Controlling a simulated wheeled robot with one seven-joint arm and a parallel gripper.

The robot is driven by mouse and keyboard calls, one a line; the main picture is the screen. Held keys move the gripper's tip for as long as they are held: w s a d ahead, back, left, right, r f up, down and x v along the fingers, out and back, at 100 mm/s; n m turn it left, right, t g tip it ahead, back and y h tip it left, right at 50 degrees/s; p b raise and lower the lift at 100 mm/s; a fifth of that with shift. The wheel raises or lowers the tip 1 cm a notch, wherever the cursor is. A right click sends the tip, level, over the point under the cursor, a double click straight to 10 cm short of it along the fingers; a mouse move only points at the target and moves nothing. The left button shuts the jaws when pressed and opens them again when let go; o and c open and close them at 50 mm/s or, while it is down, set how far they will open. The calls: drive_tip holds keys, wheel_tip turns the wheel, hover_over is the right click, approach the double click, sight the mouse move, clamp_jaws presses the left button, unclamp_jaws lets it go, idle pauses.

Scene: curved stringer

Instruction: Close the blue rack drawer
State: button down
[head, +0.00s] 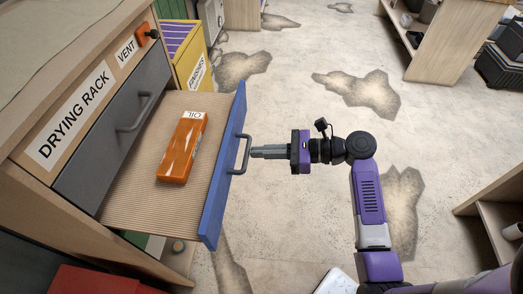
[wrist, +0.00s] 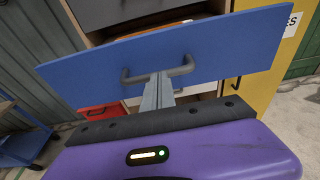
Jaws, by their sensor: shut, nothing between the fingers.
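The blue drawer (head: 225,165) is pulled out of the wooden cabinet, with its ribbed bottom showing. An orange box labelled OIL (head: 183,147) lies in it. The drawer's dark handle (head: 241,153) sticks out from the blue front. My gripper (head: 256,152) is shut and empty, with its fingertips right at the handle. In the wrist view, the shut fingers (wrist: 158,88) reach the handle (wrist: 157,72) at the blue front (wrist: 225,50). I cannot tell whether they touch the handle or the front.
A grey drawer (head: 115,130) above the blue one is shut, under the DRYING RACK label (head: 75,118). A yellow unit (head: 187,55) stands behind. A red surface (head: 100,282) is at the lower left. The floor right of the drawer is clear around my arm.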

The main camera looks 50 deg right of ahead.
drive_tip(key=shift+w+a, duration=0.1)
drive_tip(key=shift+w, duration=0.05)
drive_tip(key=p, duration=0.5)
approach(172, 143)
drive_tip(key=x, duration=0.3)
drive_tip(key=d+f+x, duration=0.1)
drive_tip(key=x, duration=0.3)
drive_tip(key=f+x, duration=0.1)
drive_tip(key=x, duration=0.3)
drive_tip(key=shift+w+d, duration=0.25)
drive_tip(key=shift+w, duration=0.05)
drive_tip(key=shift+w+a, duration=0.2)
drive_tip(key=shift+w, duration=0.05)
